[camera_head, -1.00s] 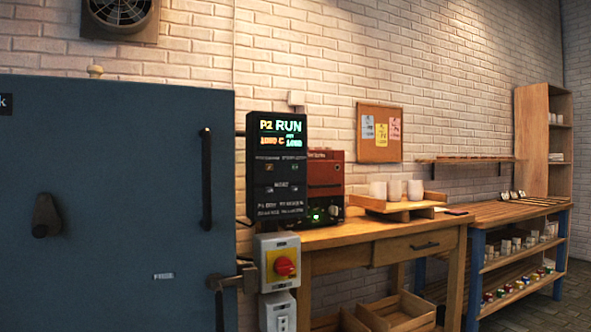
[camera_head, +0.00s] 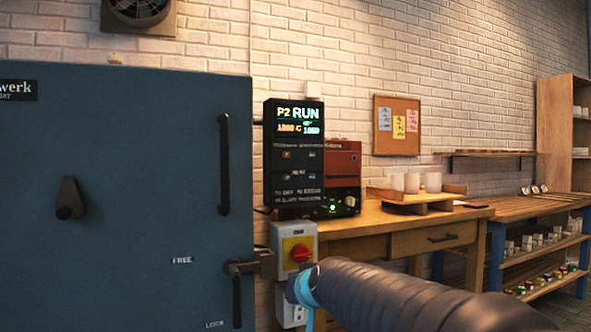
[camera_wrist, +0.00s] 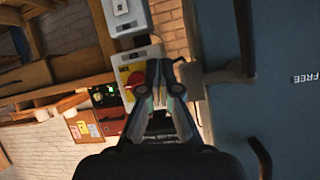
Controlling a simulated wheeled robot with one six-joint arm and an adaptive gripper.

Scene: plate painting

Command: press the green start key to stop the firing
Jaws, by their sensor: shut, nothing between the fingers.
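The dark kiln controller (camera_head: 293,150) is mounted right of the blue kiln, its lit display reading P2 RUN. Small keys sit below the display; I cannot make out which is the green start key. In the wrist view the controller (camera_wrist: 160,128) is partly hidden behind my fingers. My gripper (camera_wrist: 161,64) is shut and empty, its fingers in front of the grey switch box with the red knob (camera_wrist: 134,80).
The blue kiln door (camera_head: 140,200) with its black handle fills the left. The switch box (camera_head: 293,246) hangs under the controller. A red box and a dark unit with a green light (camera_head: 332,208) stand on the wooden table (camera_head: 385,216), with white cups on a board.

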